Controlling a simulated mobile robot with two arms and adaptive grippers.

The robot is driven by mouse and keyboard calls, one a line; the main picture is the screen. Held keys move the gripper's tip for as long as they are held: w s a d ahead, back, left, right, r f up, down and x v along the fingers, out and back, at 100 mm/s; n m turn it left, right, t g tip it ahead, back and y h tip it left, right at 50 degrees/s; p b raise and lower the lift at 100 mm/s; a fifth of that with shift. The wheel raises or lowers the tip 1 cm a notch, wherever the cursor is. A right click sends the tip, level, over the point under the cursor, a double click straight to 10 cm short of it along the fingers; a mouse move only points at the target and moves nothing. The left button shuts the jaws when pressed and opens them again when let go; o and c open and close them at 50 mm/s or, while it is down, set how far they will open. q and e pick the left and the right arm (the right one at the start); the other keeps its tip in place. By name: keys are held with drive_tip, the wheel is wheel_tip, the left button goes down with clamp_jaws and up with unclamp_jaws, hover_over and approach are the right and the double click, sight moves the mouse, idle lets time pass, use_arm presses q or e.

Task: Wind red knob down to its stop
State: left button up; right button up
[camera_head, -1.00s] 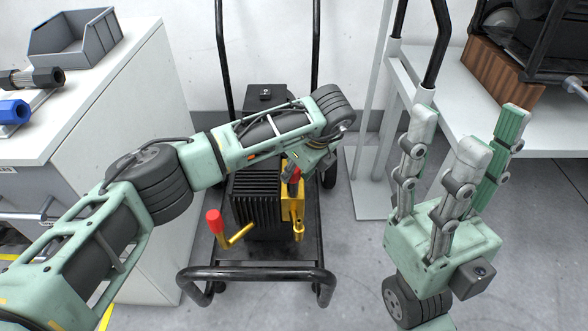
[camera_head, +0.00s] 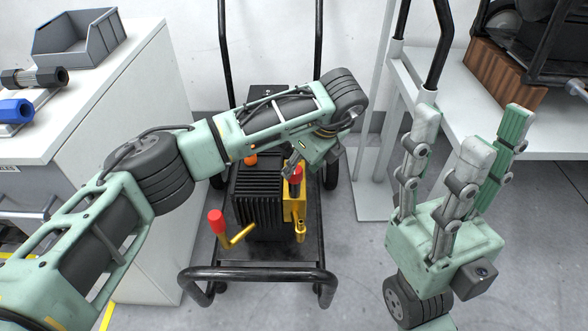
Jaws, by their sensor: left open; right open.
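A red knob (camera_head: 296,176) stands upright on a yellow bracket (camera_head: 290,207) at the right side of a black finned unit (camera_head: 257,200) on a cart. My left gripper (camera_head: 290,168) reaches in from above, its fingers pointing down at the upper left of the knob. It is open, and the knob shows below it; I cannot tell whether a finger touches it. A second red part, a grip (camera_head: 216,221) on a yellow crank, stands at the unit's left front. My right gripper (camera_head: 464,150) is open and empty, fingers up, well right of the cart.
The cart's black front handle (camera_head: 257,276) and tall rear rails frame the unit. An orange knob (camera_head: 250,158) shows under my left arm. A white cabinet (camera_head: 110,190) is on the left; a white table (camera_head: 455,100) with a brown block (camera_head: 503,75) is on the right.

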use_arm(q)
drive_tip(key=v, duration=0.7)
drive_tip(key=shift+r, duration=0.35)
drive_tip(key=shift+s, duration=0.1)
